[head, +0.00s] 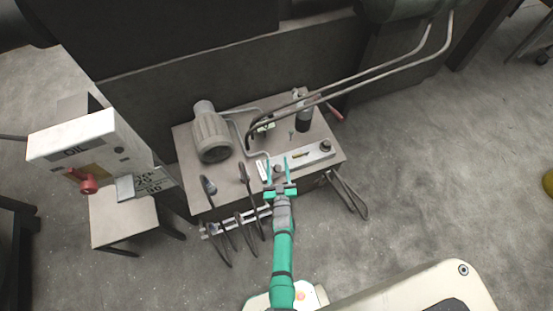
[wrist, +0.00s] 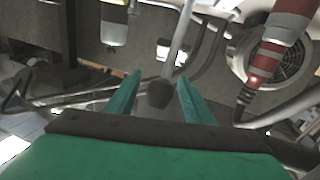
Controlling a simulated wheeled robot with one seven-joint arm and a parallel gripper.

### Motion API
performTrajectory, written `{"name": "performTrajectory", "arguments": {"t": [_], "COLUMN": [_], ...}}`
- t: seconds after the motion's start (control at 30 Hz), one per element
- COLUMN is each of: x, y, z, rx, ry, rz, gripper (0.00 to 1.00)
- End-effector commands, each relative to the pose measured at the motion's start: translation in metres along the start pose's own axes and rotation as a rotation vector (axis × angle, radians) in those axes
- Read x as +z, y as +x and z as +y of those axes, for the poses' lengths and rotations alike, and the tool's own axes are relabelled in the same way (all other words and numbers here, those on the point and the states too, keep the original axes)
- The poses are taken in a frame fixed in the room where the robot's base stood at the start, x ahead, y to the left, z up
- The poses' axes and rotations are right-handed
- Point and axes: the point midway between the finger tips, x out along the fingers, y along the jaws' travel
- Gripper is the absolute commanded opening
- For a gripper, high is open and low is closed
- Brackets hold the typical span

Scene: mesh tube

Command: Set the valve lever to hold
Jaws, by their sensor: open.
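My gripper (head: 277,167) is over the front part of the grey bench, its two teal fingers apart. In the wrist view my gripper (wrist: 160,77) is open, and a dark knob (wrist: 160,95) at the end of a grey rod appears between the fingers. No contact with either finger is clear, and I cannot tell how far the knob is from them. I cannot tell for sure which part is the valve lever. No "hold" mark is readable. A red handle (head: 336,114) sticks out at the bench's right back edge.
The grey bench (head: 187,150) carries a ribbed motor (head: 212,137), a dark cylinder (head: 303,118) and a metal plate (head: 318,154). Dark-handled tools (head: 209,186) hang at its front edge. Two long pipes (head: 370,72) cross above it.

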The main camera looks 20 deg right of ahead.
Motion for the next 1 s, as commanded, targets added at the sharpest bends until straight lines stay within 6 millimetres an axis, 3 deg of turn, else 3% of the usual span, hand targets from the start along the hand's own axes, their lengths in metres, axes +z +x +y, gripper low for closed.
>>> {"name": "performTrajectory", "arguments": {"t": [0.2, 0.6, 0.8, 1.0], "x": [0.000, 0.001, 0.001, 0.000], "y": [0.023, 0.028, 0.028, 0.029], "z": [0.000, 0.000, 0.000, 0.002], "rx": [-0.001, 0.000, 0.000, 0.004], "ry": [0.000, 0.000, 0.000, -0.002], "rz": [0.000, -0.001, -0.001, -0.007], "gripper": [0.47, 0.47, 0.00, 0.00]}}
